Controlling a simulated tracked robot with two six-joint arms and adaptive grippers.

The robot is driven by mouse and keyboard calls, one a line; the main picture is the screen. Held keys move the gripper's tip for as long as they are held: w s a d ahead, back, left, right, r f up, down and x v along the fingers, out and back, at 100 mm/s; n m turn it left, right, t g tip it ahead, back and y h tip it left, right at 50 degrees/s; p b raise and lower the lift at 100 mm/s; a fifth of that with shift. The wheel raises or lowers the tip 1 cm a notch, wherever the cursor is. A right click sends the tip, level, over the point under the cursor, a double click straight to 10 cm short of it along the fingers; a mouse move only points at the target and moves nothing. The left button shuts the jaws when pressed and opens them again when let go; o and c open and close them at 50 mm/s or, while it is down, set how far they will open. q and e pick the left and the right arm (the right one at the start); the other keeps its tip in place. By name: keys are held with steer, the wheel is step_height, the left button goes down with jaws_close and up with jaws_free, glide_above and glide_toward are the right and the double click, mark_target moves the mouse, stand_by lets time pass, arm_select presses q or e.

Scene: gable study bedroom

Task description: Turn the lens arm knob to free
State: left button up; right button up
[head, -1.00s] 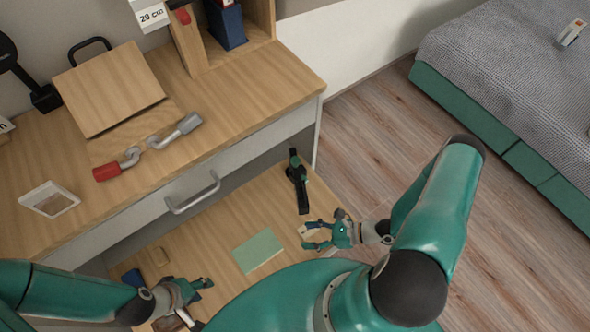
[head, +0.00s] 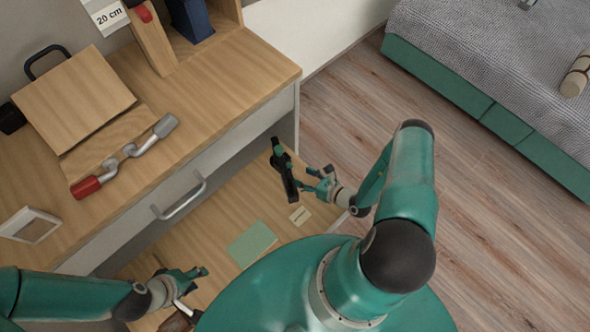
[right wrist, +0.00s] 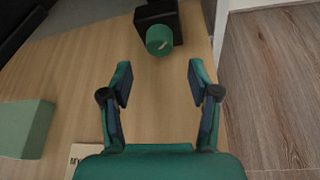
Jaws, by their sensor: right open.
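The black lens arm device (head: 284,172) with green parts lies on the lower wooden surface in the head view. In the right wrist view, a round green knob (right wrist: 159,40) with a small pale mark sits against its black block (right wrist: 165,17). I cannot read any label by the mark. My right gripper (head: 312,178) is beside the device in the head view. In the right wrist view, its open, empty fingers (right wrist: 160,78) point at the knob, with a gap between. My left gripper (head: 197,273) is over the lower left of that surface; its jaw state is unclear.
A green block (head: 251,243) and a small card (head: 299,215) lie on the lower surface (head: 212,255). The desk above it has a drawer handle (head: 181,197), a red-ended metal piece (head: 88,186) and a white-framed tray (head: 32,226). Open floor (head: 480,200) is at right.

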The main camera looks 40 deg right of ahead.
mark_target(293, 172)
steer(key=x, duration=0.5)
steer(key=shift+w+f, duration=0.15)
steer(key=shift+w, duration=0.2)
steer(key=shift+c, duration=0.3)
